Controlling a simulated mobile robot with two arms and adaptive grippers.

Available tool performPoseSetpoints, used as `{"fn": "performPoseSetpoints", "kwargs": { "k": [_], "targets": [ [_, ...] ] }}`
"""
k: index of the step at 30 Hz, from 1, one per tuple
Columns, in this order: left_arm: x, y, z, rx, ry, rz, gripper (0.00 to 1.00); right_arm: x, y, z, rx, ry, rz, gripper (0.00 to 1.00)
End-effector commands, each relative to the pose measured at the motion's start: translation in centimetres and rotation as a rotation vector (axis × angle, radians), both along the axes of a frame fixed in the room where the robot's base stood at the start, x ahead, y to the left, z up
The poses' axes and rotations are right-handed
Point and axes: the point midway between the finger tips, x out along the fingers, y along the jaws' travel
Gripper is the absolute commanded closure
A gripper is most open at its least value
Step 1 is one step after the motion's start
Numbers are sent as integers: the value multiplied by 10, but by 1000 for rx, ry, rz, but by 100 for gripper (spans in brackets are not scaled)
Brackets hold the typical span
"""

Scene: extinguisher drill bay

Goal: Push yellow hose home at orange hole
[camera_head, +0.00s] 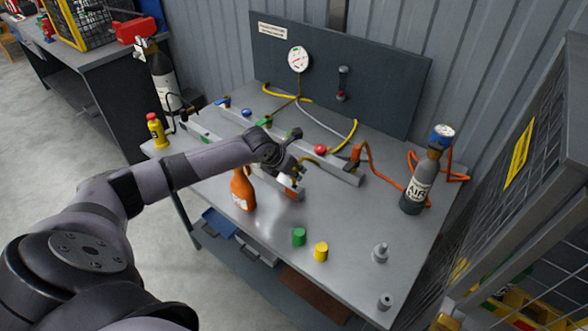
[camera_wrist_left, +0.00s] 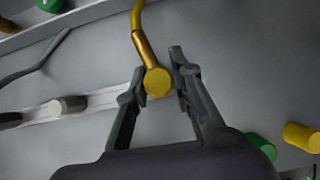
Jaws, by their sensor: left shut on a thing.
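My left gripper (camera_head: 298,172) is shut on the yellow hose (camera_head: 307,161) near its end, above the table and close to the front grey rail. In the left wrist view the yellow hose (camera_wrist_left: 144,45) comes down between the fingertips (camera_wrist_left: 157,80), and its round yellow end (camera_wrist_left: 158,82) faces the camera. An orange patch (camera_head: 291,194) shows at the right end of the front rail, just below the gripper. The orange hole itself cannot be made out. My right gripper is not in view.
An orange bottle (camera_head: 242,190) stands left of the gripper. Green (camera_head: 299,237) and yellow (camera_head: 321,251) caps stand at the front. A back rail (camera_head: 335,171) carries a red knob (camera_head: 320,149). An air cylinder (camera_head: 417,187) with an orange hose (camera_head: 372,170) stands at right.

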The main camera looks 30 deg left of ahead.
Motion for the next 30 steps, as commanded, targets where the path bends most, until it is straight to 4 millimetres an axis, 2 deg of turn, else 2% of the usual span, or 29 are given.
{"fn": "performPoseSetpoints", "kwargs": {
  "k": [19, 30],
  "targets": [
    [0, -1, -20, 0, -1, 0, 100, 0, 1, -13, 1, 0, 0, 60],
    [0, -1, -21, 0, -1, 0, 100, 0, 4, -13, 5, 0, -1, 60]
  ]
}}
